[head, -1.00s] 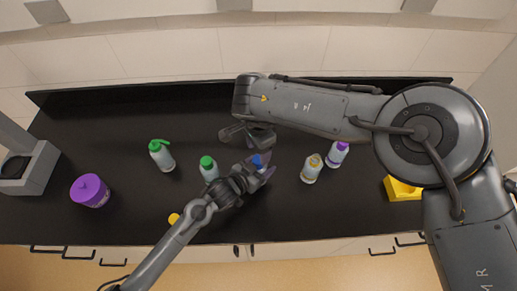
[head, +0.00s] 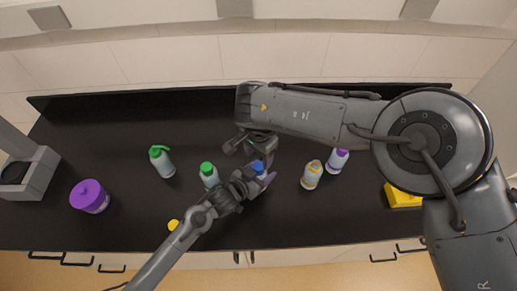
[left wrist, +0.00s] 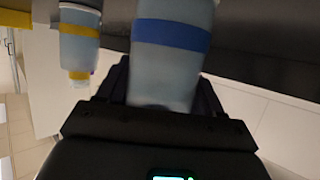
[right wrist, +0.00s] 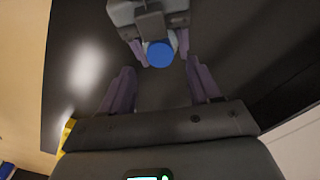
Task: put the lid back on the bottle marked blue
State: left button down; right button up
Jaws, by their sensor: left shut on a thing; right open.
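The bottle marked blue has a grey-white body with a blue band (left wrist: 172,35) in the left wrist view. My left gripper (head: 260,171) is shut on it. The blue lid (right wrist: 160,54) shows from above as a round disc on the bottle, between my left fingers; it also shows in the head view (head: 258,165). The lid looks seated, but I cannot tell how tightly. My right gripper (right wrist: 160,75) is open and empty, its fingers apart, near the blue lid; in the head view it is just behind and above the bottle, partly hidden by its own arm.
A green-capped bottle (head: 209,176) stands close left of my left gripper. A green-topped bottle (head: 162,162) stands farther left. Yellow (head: 311,176) and purple (head: 337,161) bottles stand right.

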aim_at(258, 166)
jog(key=shift+f, duration=2.4)
jog(key=shift+c, duration=0.4)
jog(key=c, duration=1)
jog(key=m, duration=0.3)
jog(key=o, duration=1.1)
jog(key=shift+o, duration=0.2)
